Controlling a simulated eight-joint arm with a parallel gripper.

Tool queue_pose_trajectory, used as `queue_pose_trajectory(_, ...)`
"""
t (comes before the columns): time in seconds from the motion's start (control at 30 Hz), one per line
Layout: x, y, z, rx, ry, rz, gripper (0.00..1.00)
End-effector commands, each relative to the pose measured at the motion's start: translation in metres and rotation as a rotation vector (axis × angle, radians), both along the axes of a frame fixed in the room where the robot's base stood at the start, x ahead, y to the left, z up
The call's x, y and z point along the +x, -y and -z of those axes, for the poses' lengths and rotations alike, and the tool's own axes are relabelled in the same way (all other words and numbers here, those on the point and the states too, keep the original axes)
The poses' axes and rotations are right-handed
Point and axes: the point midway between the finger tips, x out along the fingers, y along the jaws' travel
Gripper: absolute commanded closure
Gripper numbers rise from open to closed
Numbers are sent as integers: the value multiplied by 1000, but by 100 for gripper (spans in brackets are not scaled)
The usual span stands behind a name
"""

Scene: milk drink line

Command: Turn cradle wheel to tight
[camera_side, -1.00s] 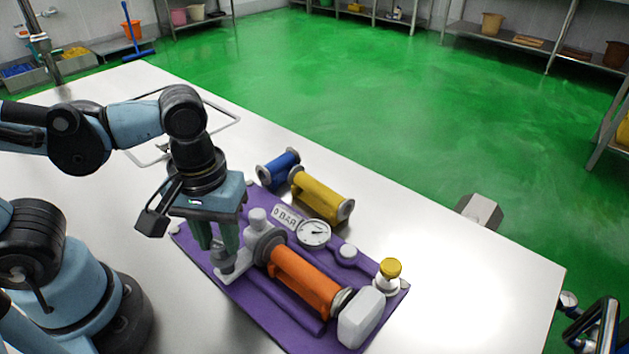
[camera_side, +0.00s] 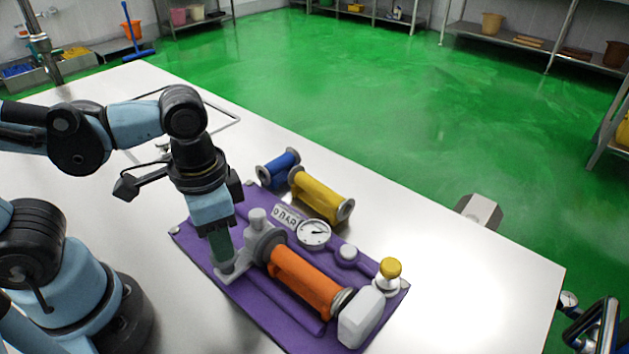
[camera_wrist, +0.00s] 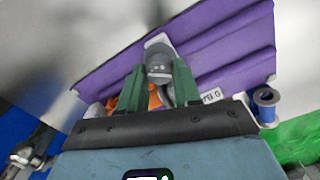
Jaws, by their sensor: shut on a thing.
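The cradle (camera_side: 371,316) sits on a purple base board (camera_side: 200,244) and carries an orange cylinder (camera_side: 304,279) between its end pieces. The cradle wheel is a grey knob (camera_wrist: 159,62) at the left end of the cradle, seen in the wrist view. My gripper (camera_side: 222,262) points down over that end, and its green fingers are shut on the wheel. In the wrist view my gripper (camera_wrist: 158,88) has one finger on each side of the grey knob. In the side view the fingers mostly hide the wheel.
A round gauge (camera_side: 314,233) and a "0 BAR" label (camera_side: 288,216) are on the board. A yellow-capped part (camera_side: 389,275) stands at its right end. A blue spool (camera_side: 279,167) and a yellow spool (camera_side: 321,195) lie behind.

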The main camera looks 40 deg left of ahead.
Motion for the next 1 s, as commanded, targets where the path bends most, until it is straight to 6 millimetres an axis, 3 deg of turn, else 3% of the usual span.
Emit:
queue_pose_trajectory(0.7,0,0,0,-1,1,666,98)
queue_pose_trajectory(1.0,-1,1,0,-1,2,860,98)
